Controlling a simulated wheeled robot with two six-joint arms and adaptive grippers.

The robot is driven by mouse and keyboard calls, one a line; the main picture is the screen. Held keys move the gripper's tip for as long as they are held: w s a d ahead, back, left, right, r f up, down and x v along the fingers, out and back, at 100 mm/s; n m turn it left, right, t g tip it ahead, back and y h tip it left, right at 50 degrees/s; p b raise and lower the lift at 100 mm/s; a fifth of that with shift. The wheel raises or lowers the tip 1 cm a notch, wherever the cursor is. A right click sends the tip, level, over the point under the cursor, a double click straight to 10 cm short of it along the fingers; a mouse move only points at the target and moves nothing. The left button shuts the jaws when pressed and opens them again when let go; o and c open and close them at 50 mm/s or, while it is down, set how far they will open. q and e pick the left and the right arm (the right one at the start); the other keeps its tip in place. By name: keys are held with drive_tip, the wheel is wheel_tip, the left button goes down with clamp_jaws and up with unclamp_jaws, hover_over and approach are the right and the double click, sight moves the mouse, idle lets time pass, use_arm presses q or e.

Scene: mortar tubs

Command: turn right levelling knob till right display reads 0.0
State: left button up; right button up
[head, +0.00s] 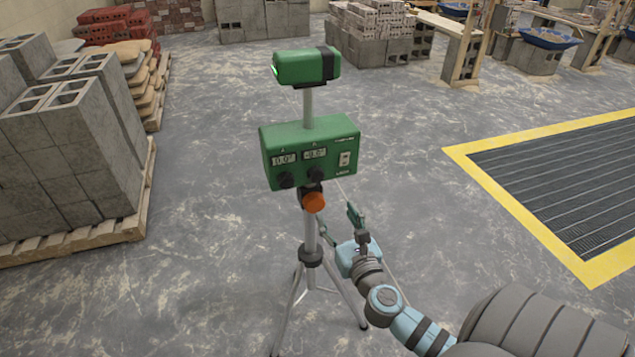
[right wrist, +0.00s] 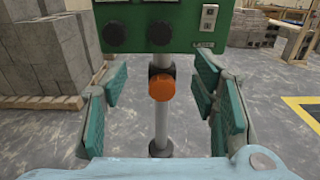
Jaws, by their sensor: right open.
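A green levelling box (head: 335,145) stands on a tripod (head: 310,230). Its left display (head: 284,158) looks like 0.0°. Its right display (head: 315,154) appears to read -8.6°, though the digits are small. The left knob (head: 286,180) and right knob (head: 316,174) are black and sit under the displays. The right knob also shows in the right wrist view (right wrist: 158,33). My right gripper (head: 338,222) is open and empty, below the box. In the wrist view its fingers (right wrist: 165,105) stand apart on both sides of the tripod pole, below the knobs. My left gripper is not in view.
An orange knob (head: 314,202) sits on the pole just under the box. A green laser head (head: 307,67) is on top. Concrete blocks on a pallet (head: 75,245) stand at left. A yellow-edged floor grate (head: 500,187) lies at right.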

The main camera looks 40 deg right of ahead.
sight(318, 179)
drive_tip(key=x, duration=1.3)
drive_tip(key=shift+w+d+b, duration=0.1)
drive_tip(key=shift+b, duration=0.2)
drive_tip(key=shift+w+r, duration=0.1)
drive_tip(key=shift+w, duration=0.05)
drive_tip(key=shift+d, duration=0.1)
drive_tip(key=shift+c, duration=0.3)
drive_tip(key=c, duration=1)
drive_tip(key=shift+d, duration=0.1)
drive_tip(key=shift+c, duration=0.6)
drive_tip(key=shift+m, duration=0.3)
